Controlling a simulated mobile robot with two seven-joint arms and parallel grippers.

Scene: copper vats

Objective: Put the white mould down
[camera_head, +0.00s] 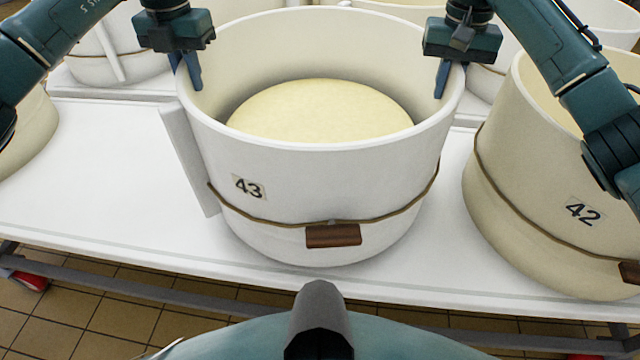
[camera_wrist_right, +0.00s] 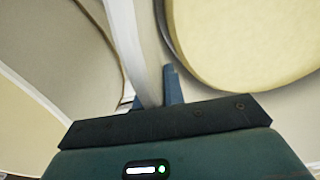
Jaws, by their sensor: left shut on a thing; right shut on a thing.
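The white mould (camera_head: 320,185) is a big round tub marked 43, with a cord and a brown wooden block on its front. It looks upright at the middle of the white table (camera_head: 90,180); I cannot tell whether its base touches the table. A pale yellow round mass (camera_head: 320,110) lies inside. My left gripper (camera_head: 189,75) is shut on the left side of its rim. My right gripper (camera_head: 442,80) is shut on the right side of its rim. In the right wrist view the rim (camera_wrist_right: 148,60) runs between my right fingers (camera_wrist_right: 155,88).
A cream mould marked 42 (camera_head: 545,190) stands close on the right. Part of another cream mould (camera_head: 28,135) shows at the far left. More moulds stand behind. The table is bare to the left of the white mould. Its front edge is near the mould's base, with tiled floor (camera_head: 120,320) below.

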